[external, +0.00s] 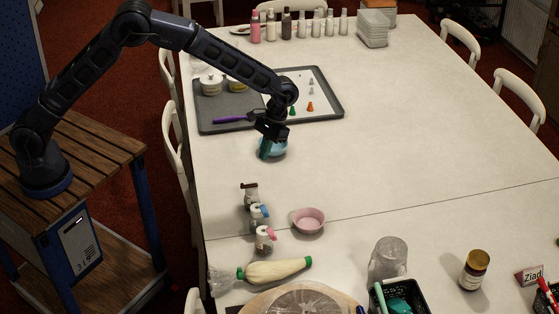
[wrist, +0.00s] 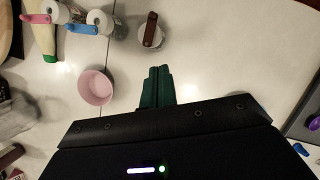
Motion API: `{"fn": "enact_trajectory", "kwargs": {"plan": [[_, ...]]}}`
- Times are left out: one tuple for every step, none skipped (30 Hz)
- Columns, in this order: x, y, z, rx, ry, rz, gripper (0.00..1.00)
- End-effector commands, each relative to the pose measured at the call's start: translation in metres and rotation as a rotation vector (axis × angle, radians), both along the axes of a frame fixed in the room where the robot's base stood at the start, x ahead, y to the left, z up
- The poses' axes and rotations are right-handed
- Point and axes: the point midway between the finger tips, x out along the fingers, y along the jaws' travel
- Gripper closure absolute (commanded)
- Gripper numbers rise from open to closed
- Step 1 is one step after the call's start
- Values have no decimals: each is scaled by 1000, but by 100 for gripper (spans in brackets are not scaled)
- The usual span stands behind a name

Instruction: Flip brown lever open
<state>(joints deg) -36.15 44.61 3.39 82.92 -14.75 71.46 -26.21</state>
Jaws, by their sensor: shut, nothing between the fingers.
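A small dispenser bottle with a brown lever (external: 250,187) on its top stands upright on the white table. In the wrist view the brown lever (wrist: 150,28) lies across the bottle's round top, just beyond my fingertips; whether it is raised or closed is unclear. My gripper (external: 264,152) points down over the table, farther up the picture than the bottle and apart from it. Its green fingers (wrist: 158,72) are together with nothing between them. A blue bowl (external: 280,148) sits behind the fingers in the external view.
Bottles with a blue lever (external: 258,211) and a pink lever (external: 265,233) stand in line below the brown one. A pink bowl (external: 309,220) is beside them. A grey tray (external: 330,106) lies behind my gripper. The table's middle right is clear.

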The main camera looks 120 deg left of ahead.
Motion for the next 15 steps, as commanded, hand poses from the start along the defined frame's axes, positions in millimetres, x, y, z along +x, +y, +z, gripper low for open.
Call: {"fn": "enact_trajectory", "kwargs": {"plan": [[-1, -4, -9, -2, 3, -1, 100], [-2, -6, -14, -2, 3, -1, 100], [-3, -8, -21, -2, 3, -1, 100], [-3, -10, -26, -2, 3, -1, 100], [-4, -12, -30, -3, 2, 0, 100], [-5, -15, -37, -2, 1, 0, 100], [-5, -17, -42, -3, 2, 0, 100], [-6, -18, -47, -3, 1, -1, 100], [-7, -21, -53, -2, 1, 0, 100], [-7, -22, -58, -3, 2, 0, 100], [-8, -24, -63, -2, 3, -1, 100], [-9, -29, -63, -1, 0, -1, 100], [-10, -34, -61, 0, -1, -2, 100], [-12, -38, -61, 0, -1, -2, 100], [-14, -43, -61, 0, -1, -2, 100]]}}
